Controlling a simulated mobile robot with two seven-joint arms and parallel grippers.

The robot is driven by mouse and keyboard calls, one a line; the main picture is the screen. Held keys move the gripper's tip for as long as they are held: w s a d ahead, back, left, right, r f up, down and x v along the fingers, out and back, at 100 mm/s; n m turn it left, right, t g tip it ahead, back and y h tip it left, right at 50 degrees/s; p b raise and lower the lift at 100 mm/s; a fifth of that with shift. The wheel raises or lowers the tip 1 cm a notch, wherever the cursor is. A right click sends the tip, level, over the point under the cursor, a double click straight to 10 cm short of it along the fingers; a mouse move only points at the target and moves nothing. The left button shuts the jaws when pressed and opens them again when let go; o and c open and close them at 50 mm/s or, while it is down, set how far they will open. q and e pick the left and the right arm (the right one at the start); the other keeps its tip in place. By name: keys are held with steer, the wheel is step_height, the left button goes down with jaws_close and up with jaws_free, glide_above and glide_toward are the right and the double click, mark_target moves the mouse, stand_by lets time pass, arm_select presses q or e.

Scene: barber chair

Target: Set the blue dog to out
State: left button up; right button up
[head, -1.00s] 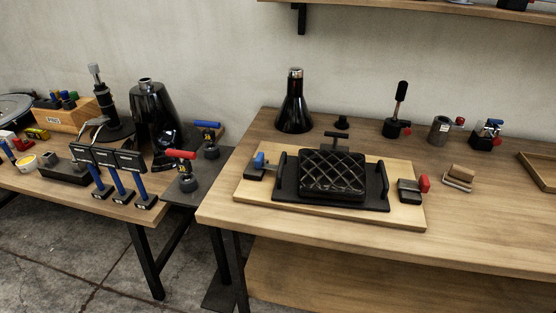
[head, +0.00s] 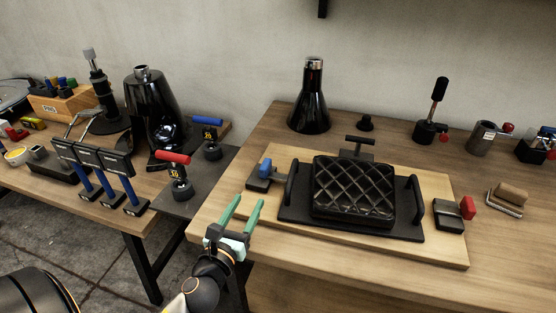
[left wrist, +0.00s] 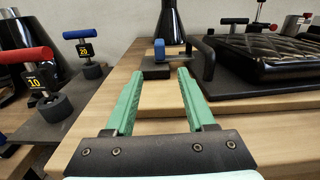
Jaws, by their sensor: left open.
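The blue dog (head: 265,168) is a small blue knob on a dark block at the left end of the light wooden board (head: 440,250). It also shows in the left wrist view (left wrist: 159,48), straight ahead between and beyond the fingertips. My left gripper (head: 243,208) has green fingers, is open and empty, and is in front of the blue dog, apart from it. Its fingers also show in the left wrist view (left wrist: 158,95). A red dog (head: 466,208) sits on a dark block at the board's right end. My right gripper is not in view.
A black quilted pad (head: 352,190) lies on a dark tray with upright handles, right of the blue dog. A red-handled weight (head: 175,175) and a blue-handled one (head: 209,138) stand left of the bench. A black flask (head: 312,98) stands behind.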

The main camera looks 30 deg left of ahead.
mark_target(262, 174)
arm_select(q)
steer(key=shift+w+a+r, duration=0.1)
steer(key=shift+w+r, duration=0.15)
steer(key=shift+w+m, duration=0.3)
steer(key=shift+w+a+r, duration=0.1)
steer(key=shift+w+a, duration=0.05)
steer(key=shift+w, duration=0.2)
steer(key=shift+p+x, duration=0.35)
steer(key=shift+x, duration=0.8)
steer(key=x, duration=0.7)
steer(key=shift+x, duration=0.85)
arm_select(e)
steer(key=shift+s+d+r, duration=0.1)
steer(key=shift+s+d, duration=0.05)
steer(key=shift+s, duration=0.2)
arm_select(q)
jaws_close()
